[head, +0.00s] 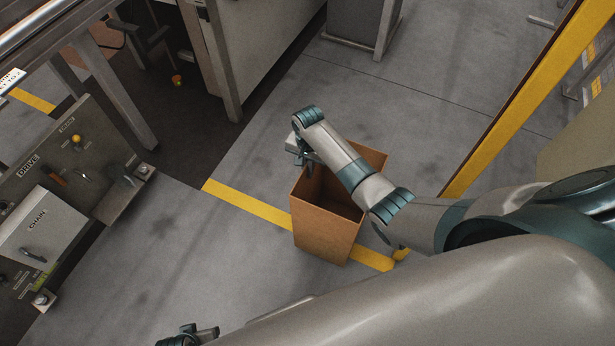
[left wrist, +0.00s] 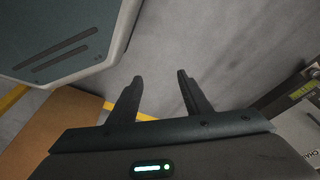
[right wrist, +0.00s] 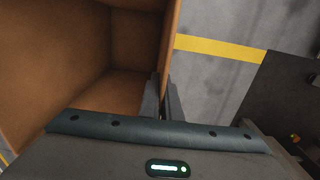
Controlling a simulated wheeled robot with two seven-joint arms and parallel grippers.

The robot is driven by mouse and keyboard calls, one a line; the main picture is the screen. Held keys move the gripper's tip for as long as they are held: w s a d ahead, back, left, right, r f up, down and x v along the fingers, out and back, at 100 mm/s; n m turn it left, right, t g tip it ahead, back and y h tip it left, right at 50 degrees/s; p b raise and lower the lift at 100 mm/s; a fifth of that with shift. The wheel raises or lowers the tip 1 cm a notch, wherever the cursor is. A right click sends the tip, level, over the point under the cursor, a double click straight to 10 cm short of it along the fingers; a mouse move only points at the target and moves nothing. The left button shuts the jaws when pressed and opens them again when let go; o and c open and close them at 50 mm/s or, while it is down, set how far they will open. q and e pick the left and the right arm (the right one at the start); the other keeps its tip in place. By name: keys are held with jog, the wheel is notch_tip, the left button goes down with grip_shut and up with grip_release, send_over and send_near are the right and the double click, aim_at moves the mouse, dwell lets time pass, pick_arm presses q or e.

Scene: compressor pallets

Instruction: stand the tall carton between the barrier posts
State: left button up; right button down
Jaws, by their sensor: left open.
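The tall carton (head: 322,235) is brown and open at the top. It stands on the floor over the yellow line, slightly turned. My right gripper (head: 303,162) is at its far left rim, partly hidden by my wrist. In the right wrist view its fingers (right wrist: 163,98) straddle the carton wall (right wrist: 170,40), one inside and one outside, close on it. My left gripper (head: 190,335) is at the bottom edge of the head view. In the left wrist view its fingers (left wrist: 160,90) are apart and empty, with the carton (left wrist: 72,130) to their left. I cannot identify the barrier posts for sure.
A yellow beam (head: 515,105) slants up at the right. A panel marked DRIVE and CHAIN (head: 75,165) stands at the left. A grey cabinet (head: 250,50) is at the back. The yellow floor line (head: 245,207) runs to the carton. Floor left of the carton is clear.

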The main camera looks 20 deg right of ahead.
pick_arm(q)
jog(key=shift+w+r, duration=0.1)
jog(key=shift+r, duration=0.05)
pick_arm(e)
jog(key=shift+a+f, duration=0.1)
jog(key=shift+a, duration=0.05)
pick_arm(q)
jog(key=shift+r+b, duration=0.5)
jog(key=shift+r, duration=0.75)
pick_arm(e)
jog(key=shift+f, duration=2)
jog(key=shift+f, duration=0.2)
jog(key=c, duration=2)
grip_release()
pick_arm(q)
jog(key=shift+r, duration=0.1)
